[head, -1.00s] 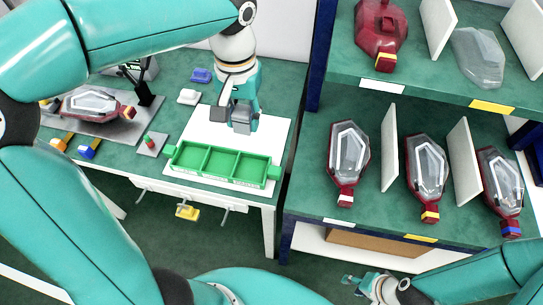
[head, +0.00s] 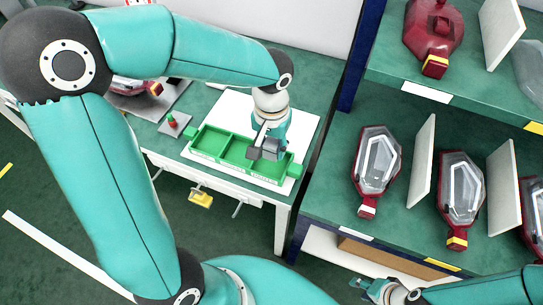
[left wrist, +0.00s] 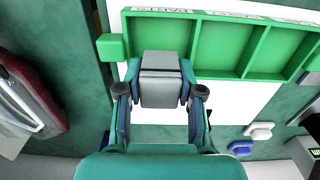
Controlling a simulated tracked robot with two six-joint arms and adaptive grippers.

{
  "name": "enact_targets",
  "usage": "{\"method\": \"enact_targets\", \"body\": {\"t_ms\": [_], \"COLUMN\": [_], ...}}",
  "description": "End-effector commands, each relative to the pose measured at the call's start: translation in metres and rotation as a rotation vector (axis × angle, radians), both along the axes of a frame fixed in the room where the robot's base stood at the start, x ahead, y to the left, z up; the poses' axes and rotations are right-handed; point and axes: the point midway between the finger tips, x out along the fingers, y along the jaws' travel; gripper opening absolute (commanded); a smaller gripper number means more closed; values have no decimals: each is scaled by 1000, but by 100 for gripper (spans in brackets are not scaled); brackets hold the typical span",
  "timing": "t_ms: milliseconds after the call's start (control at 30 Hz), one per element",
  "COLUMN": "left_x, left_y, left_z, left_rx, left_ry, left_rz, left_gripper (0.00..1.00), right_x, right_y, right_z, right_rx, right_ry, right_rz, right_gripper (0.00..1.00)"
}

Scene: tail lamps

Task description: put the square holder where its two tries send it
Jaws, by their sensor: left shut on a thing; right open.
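My left gripper (head: 264,150) is over the right-hand end of the green tray (head: 236,145), by its end compartment. My right gripper (head: 388,292) is open and empty, low in front of the shelf.
A small red and green piece stands on a grey plate (head: 172,130) left of the tray. Blue (left wrist: 221,131) and white (left wrist: 258,131) pieces lie behind the tray. A shelf (head: 393,225) with red lamps (head: 376,160) and white dividers (head: 422,160) stands at right.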

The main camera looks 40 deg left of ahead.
Motion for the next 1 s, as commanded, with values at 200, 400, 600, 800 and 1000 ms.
{"method": "enact_targets", "body": {"t_ms": [200, 400, 600, 800, 1000], "left_x": [-1, -1, 0, 0, 0], "left_y": [0, 0, 0, 0, 0], "left_z": [-21, -45, -45, -48, -47], "left_rx": [0, 0, -1, -1, -1], "left_ry": [4, 2, -1, -1, -1], "left_rz": [1, 1, 0, 0, -1], "left_gripper": [13, 13, 13, 40, 47], "right_x": [0, 0, 0, 0, 0], "right_y": [0, 0, 0, 0, 0], "right_z": [-2, -4, -4, -7, -6], "right_rx": [0, 0, 0, 0, 0], "right_ry": [0, 0, 0, 0, 0], "right_rz": [0, 0, 0, 0, 0], "right_gripper": [41, 41, 41, 41, 41]}}
